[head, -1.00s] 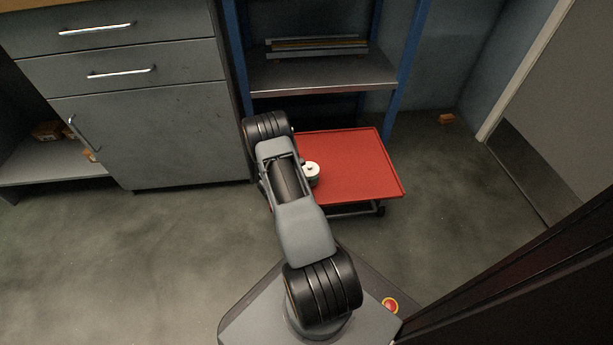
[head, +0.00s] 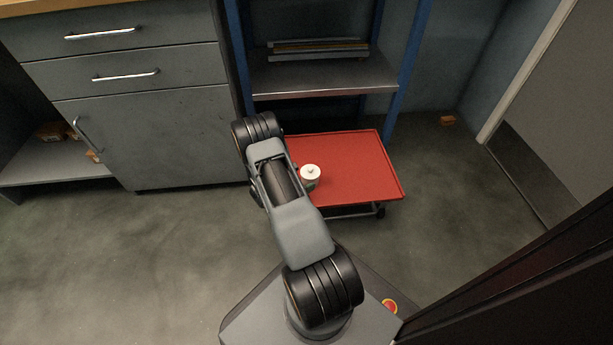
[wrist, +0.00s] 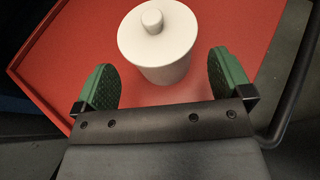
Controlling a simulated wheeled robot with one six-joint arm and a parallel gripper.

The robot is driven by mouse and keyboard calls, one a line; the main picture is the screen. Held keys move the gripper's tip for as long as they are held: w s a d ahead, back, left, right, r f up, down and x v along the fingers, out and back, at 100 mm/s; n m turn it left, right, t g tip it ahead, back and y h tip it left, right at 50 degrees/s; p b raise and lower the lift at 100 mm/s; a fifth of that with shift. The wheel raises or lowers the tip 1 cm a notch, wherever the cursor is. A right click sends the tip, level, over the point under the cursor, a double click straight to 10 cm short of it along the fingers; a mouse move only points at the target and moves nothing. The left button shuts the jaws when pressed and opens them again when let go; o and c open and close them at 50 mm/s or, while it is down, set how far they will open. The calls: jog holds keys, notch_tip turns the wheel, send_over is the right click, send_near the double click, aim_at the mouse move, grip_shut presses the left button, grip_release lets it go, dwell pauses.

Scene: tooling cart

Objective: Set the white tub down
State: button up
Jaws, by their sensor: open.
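The white tub (head: 310,175), with a round lid and a small knob, stands upright on the red top of the cart (head: 362,170), near its left side. It also shows in the wrist view (wrist: 160,45), resting on the red surface. My gripper (wrist: 168,82) is open, with one green-padded finger on each side and a visible gap to the tub. The tub lies just beyond the fingertips, so nothing is held. In the head view my arm hides the gripper and the cart's left part.
A shelf rack with blue posts (head: 325,85) stands behind the cart. Grey drawers (head: 130,70) are at the left. The cart top is bare to the right of the tub. A dark bar (wrist: 290,85) runs along the cart's right side in the wrist view.

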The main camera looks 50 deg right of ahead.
jog(key=p+v, duration=0.2)
jog(key=v, duration=0.6)
jog(key=shift+r, duration=0.1)
jog(key=s+a+r+m+g+y, duration=0.1)
jog(key=a+r+m+y, duration=0.2)
jog(key=r, duration=0.5)
jog(key=s+a+r+m+g+y, duration=0.1)
jog(key=s+a+r+m, duration=0.15)
jog(key=r+m, duration=0.45)
jog(key=s+a+r+m+t+y, duration=0.3)
jog(key=s+a+r+y, duration=0.1)
jog(key=a+r, duration=0.3)
jog(key=s+a+r+m+t+y, duration=0.2)
jog(key=s+a+r+m+y, duration=0.1)
jog(key=a+r, duration=0.5)
jog(key=a+m+y, duration=0.1)
jog(key=a+y, duration=0.1)
jog(key=shift+s+a+t+y, duration=0.35)
jog(key=shift+s+t+y, duration=0.05)
